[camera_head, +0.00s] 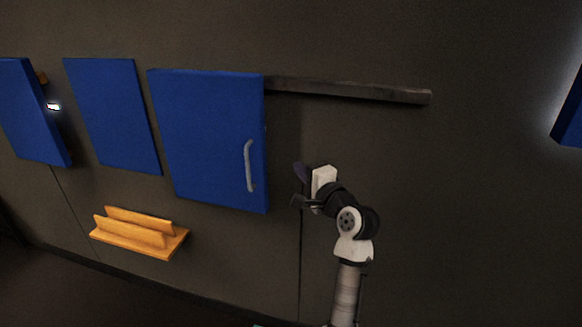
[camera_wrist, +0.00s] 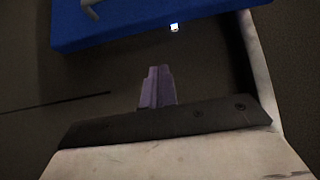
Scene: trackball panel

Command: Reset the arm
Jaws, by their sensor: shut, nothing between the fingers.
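My gripper (camera_head: 299,183) is in front of the dark wall, just to the right of the blue sliding door, and looks apart from it. In the wrist view the purple-grey fingers (camera_wrist: 157,88) are together with nothing between them. My arm rises from the lower middle right of the head view and bends toward the left at the wrist. The blue door (camera_head: 207,140) has a grey vertical handle (camera_head: 249,166) near its right edge. In the wrist view the door (camera_wrist: 130,22) shows at the top, with part of its handle (camera_wrist: 90,9) at the upper left.
A dark rail (camera_head: 350,91) runs right from the door's top. An orange grooved shelf (camera_head: 140,233) is at lower left. Another blue panel (camera_head: 571,118) glows at the right edge. Wall right of my arm is clear.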

